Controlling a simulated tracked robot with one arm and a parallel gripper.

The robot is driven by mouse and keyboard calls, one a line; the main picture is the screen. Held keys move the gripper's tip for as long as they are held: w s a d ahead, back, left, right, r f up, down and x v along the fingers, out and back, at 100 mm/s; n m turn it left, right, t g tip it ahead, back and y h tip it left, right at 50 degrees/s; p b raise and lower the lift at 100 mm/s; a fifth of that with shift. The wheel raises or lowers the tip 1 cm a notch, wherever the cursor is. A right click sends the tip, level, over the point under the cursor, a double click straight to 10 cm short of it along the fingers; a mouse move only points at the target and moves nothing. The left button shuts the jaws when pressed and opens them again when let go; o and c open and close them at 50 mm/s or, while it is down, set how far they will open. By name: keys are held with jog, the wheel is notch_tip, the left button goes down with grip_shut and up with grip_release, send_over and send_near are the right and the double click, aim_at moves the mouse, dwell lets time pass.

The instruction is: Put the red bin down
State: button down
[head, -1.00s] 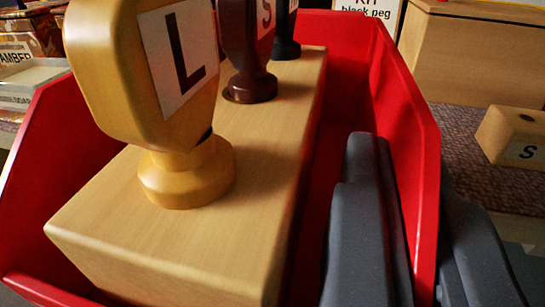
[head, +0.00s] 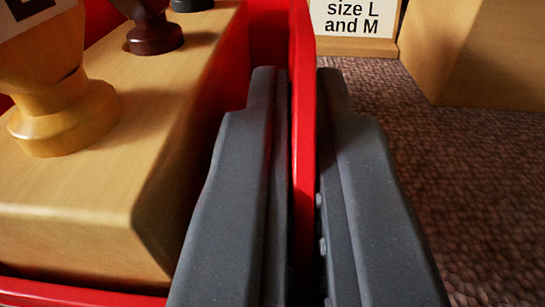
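The red bin (head: 303,150) fills the left and middle of the head view. My gripper (head: 299,76) straddles its right wall, with one grey finger inside and one outside. The fingers are close against the wall on both sides, shut on it. Inside the bin sits a wooden block (head: 95,190) carrying a yellow peg (head: 65,115) at the front and a dark brown peg (head: 153,30) behind it. The bin's underside is hidden, so I cannot tell whether it rests on anything.
A brown woven surface (head: 470,190) lies bare to the right. A sign reading "size L and M" (head: 355,20) stands beyond the bin. A large wooden box (head: 490,55) stands at the upper right.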

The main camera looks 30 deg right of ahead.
notch_tip(320, 180, down, 4)
jog(key=shift+r+b, duration=0.25)
jog(key=shift+b, duration=0.3)
jog(key=shift+r, duration=0.1)
jog(key=c, duration=1.6)
grip_release()
jog(key=shift+c, duration=0.2)
jog(key=p+v, duration=0.2)
jog(key=v, duration=1)
